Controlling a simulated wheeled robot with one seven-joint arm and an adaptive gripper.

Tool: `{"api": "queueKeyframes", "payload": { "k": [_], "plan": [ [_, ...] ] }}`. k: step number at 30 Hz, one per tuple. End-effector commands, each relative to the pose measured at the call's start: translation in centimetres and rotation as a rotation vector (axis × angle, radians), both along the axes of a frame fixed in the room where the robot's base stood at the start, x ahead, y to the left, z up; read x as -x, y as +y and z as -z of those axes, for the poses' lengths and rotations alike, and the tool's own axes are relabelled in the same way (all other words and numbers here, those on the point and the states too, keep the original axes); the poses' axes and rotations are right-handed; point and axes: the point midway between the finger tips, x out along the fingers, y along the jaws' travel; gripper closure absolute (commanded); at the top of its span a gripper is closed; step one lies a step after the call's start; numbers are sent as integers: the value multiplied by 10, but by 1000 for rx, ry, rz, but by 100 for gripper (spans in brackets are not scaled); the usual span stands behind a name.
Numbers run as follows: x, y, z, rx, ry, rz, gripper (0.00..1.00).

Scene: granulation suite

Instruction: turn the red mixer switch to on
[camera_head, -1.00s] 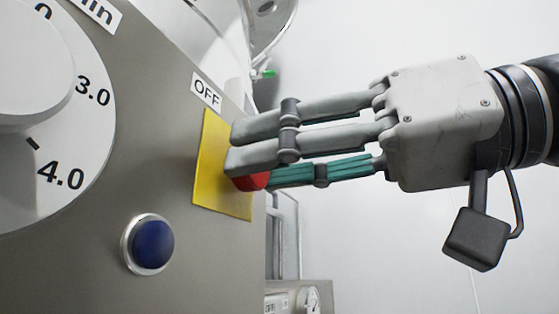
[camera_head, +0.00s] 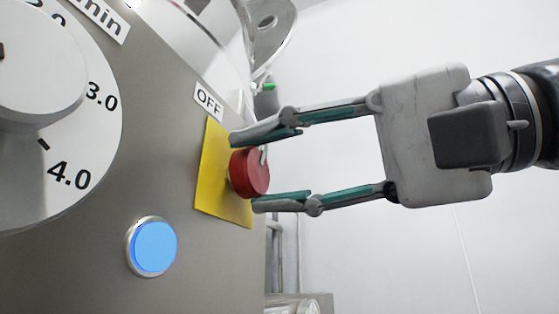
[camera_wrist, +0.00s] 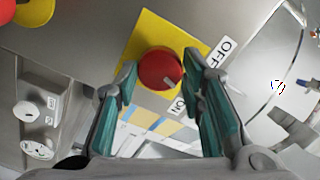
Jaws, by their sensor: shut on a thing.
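The red mixer switch (camera_head: 248,172) is a round knob on a yellow square plate (camera_head: 214,177) fixed to the grey panel. It also shows in the wrist view (camera_wrist: 159,68), where its pale mark points toward the ON label (camera_wrist: 178,105). The OFF label (camera_head: 208,100) is at the plate's upper edge in the head view. My gripper (camera_head: 254,173) is shut on the switch, with one finger above it and one below in the head view. In the wrist view the fingers (camera_wrist: 160,72) flank the knob left and right. The exact finger contact is hard to see.
A round blue button (camera_head: 153,247) below the plate is lit. A large dial (camera_head: 45,100) with numbers sits at the panel's left. Another panel with a small dial (camera_wrist: 38,149) shows in the wrist view. The space right of the panel, around my arm, looks clear.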

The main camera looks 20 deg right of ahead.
Motion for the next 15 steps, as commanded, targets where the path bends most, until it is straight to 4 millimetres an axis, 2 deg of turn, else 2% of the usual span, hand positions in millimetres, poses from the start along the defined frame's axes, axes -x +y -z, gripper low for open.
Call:
{"api": "queueKeyframes", "payload": {
  "k": [15],
  "plan": [
    [-1, -1, -1, -285, 285, 4, 92]
  ]
}}
